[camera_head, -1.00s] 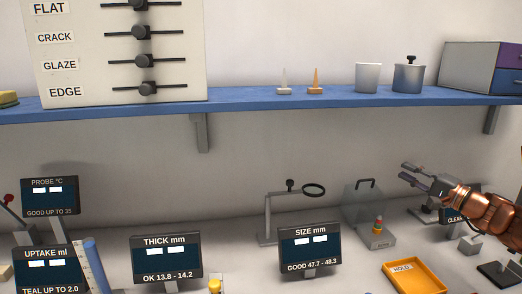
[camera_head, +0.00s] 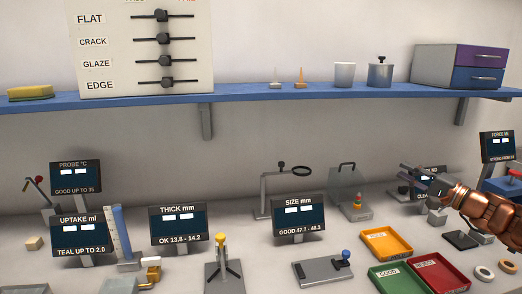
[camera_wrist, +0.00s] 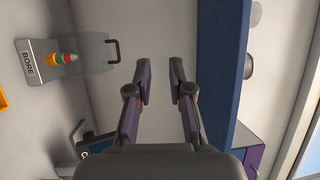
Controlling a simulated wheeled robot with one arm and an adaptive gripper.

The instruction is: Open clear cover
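The clear cover (camera_head: 341,184) is a see-through panel with a black handle (camera_head: 347,164) at its top edge, on the small grey BORE station. It stands roughly upright by a plug (camera_head: 357,201) with red, yellow and green bands; I cannot tell whether it is in front of or behind the plug. In the wrist view the cover (camera_wrist: 92,52) and its handle (camera_wrist: 116,49) are at upper left, left of my fingers. My gripper (camera_head: 406,174) is to the right of the cover, apart from it. In the wrist view my gripper (camera_wrist: 161,78) is open and empty.
A magnifier stand (camera_head: 264,190) is left of the cover. The SIZE display (camera_head: 299,220) and yellow HOLD tray (camera_head: 386,244) are in front. The blue shelf (camera_head: 230,99) runs above; it is right of my fingers in the wrist view (camera_wrist: 222,70).

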